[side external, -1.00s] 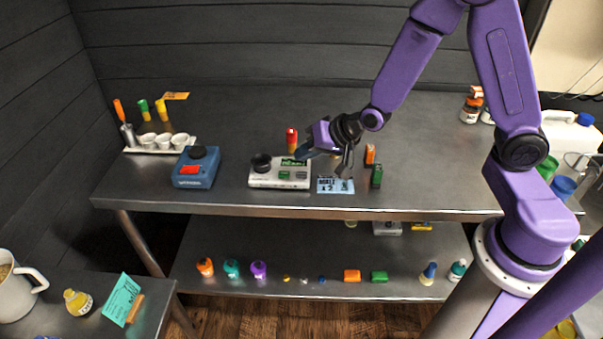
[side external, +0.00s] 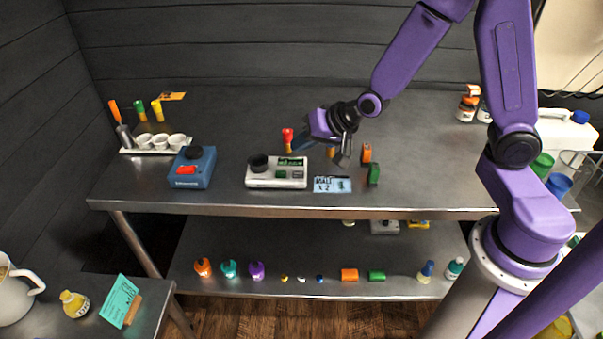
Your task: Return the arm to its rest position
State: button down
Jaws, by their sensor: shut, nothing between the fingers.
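My gripper (side external: 341,158) hangs above the steel table (side external: 240,120), near its middle and behind the blue label card. It is shut and holds nothing. My purple arm reaches in from the right, bent at the elbow. The white device with a dark round knob (side external: 276,172) stands to the left of the gripper. An orange block (side external: 366,153) and a green block (side external: 374,174) stand close to the right of it. The gripper looks clear of all of them, though its exact height is hard to tell.
A blue device (side external: 192,168) and a white tray of cups (side external: 125,151) stand at the left. A red-topped item (side external: 288,140) is beside the gripper, and bottles (side external: 467,104) stand far right. The lower shelf (side external: 210,292) holds several small items. The table's back middle is clear.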

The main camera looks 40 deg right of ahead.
jog(key=s+a+r+n+g, duration=0.25)
jog(key=s+n, duration=0.25)
jog(key=s, duration=0.4)
jog(key=s+a+r+n+g, duration=0.1)
jog(key=s+n+g, duration=0.35)
jog(key=s, duration=0.45)
jog(key=s+d+r+n+g+h, duration=0.1)
jog(key=s+d+r+n+h, duration=0.1)
jog(key=s+d+n, duration=0.5)
jog(key=s+n, duration=0.1)
jog(key=s, duration=0.3)
jog(key=shift+d+r+h, duration=0.2)
jog(key=shift+r+h, duration=0.2)
